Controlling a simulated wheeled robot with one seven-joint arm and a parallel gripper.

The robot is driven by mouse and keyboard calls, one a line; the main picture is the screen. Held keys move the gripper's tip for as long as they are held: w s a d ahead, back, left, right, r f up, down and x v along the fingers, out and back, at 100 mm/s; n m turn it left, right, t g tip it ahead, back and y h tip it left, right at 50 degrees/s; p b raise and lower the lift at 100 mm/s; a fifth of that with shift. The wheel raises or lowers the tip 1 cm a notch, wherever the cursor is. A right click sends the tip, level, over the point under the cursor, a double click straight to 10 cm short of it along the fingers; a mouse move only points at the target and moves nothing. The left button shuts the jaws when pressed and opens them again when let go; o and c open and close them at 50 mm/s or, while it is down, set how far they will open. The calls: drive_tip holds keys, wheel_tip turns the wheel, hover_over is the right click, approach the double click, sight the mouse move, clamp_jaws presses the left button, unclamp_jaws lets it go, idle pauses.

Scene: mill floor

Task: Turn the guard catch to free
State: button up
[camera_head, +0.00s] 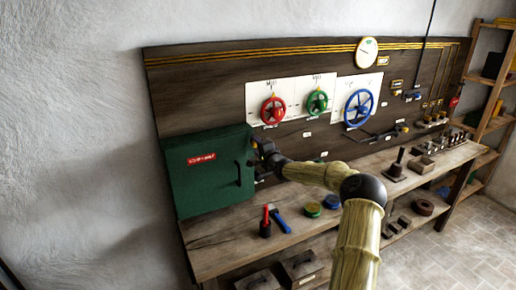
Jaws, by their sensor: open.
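My gripper (256,152) is at the right edge of a green box (205,185) with a red label (201,159), at the left of the bench. Its jaws point at the box, and it is open. Its fingers are small and dark here, so I cannot tell whether they touch anything. A dark upright handle (238,174) shows on the box's front, just below and left of my gripper. I cannot make out the guard catch for certain; my gripper and wrist cover part of the box's right edge.
Red (273,110), green (317,102) and blue (358,108) handwheels sit on the dark back board. Red- and blue-handled tools (279,220) and round tins (312,209) stand on the wooden bench (225,245) below my arm. Metal parts stand farther right. The bench's front left is clear.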

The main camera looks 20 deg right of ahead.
drive_tip(key=shift+s, duration=0.2)
drive_tip(key=s+r+b, duration=0.1)
drive_tip(key=s+b, duration=0.3)
drive_tip(key=s, duration=1.3)
drive_tip(key=shift+d+b, duration=0.3)
drive_tip(key=shift+b, duration=0.05)
drive_tip(key=shift+r, duration=0.1)
drive_tip(key=s+a+f+n+g+y, duration=0.1)
drive_tip(key=s+a+f+n+g, duration=0.25)
drive_tip(key=a+f, duration=0.35)
drive_tip(key=s+a+f+n+g, duration=0.2)
drive_tip(key=a+f+n+g, duration=0.3)
drive_tip(key=a, duration=0.4)
drive_tip(key=s+a+n+g, duration=0.3)
drive_tip(key=s+a, duration=0.1)
drive_tip(key=s, duration=0.7)
drive_tip(key=s+a+f+n+g+h, duration=0.1)
drive_tip(key=s+a+n+g, duration=0.2)
drive_tip(key=s, duration=0.9)
drive_tip(key=shift+s+a+n+h, duration=0.15)
drive_tip(key=shift+a+n+h, duration=0.15)
drive_tip(key=shift+a+n, duration=0.45)
